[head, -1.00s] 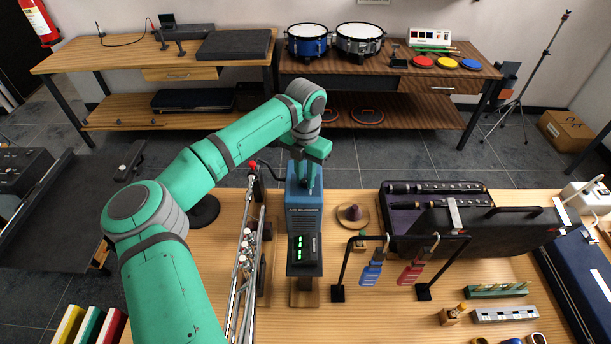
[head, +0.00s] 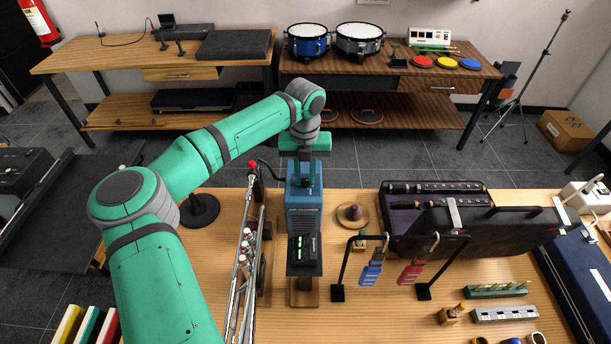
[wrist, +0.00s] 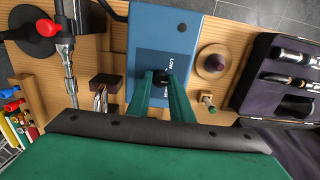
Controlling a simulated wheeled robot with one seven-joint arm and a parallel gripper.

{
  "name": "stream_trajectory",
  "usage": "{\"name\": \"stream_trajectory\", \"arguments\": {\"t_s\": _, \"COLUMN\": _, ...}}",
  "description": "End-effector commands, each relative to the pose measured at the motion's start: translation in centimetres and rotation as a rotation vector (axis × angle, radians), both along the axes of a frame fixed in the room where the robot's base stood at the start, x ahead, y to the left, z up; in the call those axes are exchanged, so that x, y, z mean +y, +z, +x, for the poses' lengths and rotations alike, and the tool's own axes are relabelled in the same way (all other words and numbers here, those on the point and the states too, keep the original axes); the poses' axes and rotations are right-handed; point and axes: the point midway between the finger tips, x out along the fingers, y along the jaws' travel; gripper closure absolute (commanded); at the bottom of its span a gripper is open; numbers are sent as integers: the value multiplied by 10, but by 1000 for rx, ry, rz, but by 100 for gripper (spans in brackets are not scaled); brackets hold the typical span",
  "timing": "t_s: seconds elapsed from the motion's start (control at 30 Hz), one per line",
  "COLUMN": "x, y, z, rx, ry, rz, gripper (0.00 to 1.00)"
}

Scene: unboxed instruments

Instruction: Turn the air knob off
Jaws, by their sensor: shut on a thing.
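The blue air blower box (head: 304,208) stands upright on the wooden table in the head view. In the wrist view its blue face (wrist: 150,25) carries a dark label panel with the word LOW. The small black air knob (wrist: 161,76) sits on that panel. My gripper (wrist: 163,85) is shut on the knob, with one green finger on each side. In the head view my gripper (head: 305,178) is at the top of the box and the knob cannot be made out.
A silver flute-like instrument (head: 246,245) on a stand is close to the left of the box. A round wooden base with a purple knob (head: 352,213), a rack with blue and red tags (head: 371,272) and an open instrument case (head: 480,225) are to the right.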

Motion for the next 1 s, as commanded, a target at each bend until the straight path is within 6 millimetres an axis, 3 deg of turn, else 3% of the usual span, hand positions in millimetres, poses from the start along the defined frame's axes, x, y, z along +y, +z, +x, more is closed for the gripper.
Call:
{"name": "stream_trajectory", "arguments": {"t_s": 0.37, "x": -1, "y": 2, "z": 1, "rx": -4, "ry": 2, "rz": 3, "gripper": 100}}
{"name": "stream_trajectory", "arguments": {"t_s": 0.4, "x": -1, "y": 2, "z": 1, "rx": -4, "ry": 2, "rz": 3, "gripper": 76}}
{"name": "stream_trajectory", "arguments": {"t_s": 0.47, "x": -1, "y": 2, "z": 1, "rx": -3, "ry": 2, "rz": 4, "gripper": 62}}
{"name": "stream_trajectory", "arguments": {"t_s": 0.8, "x": -1, "y": 3, "z": 1, "rx": -1, "ry": 1, "rz": 3, "gripper": 62}}
{"name": "stream_trajectory", "arguments": {"t_s": 1.0, "x": -2, "y": 26, "z": 1, "rx": -3, "ry": -1, "rz": 5, "gripper": 62}}
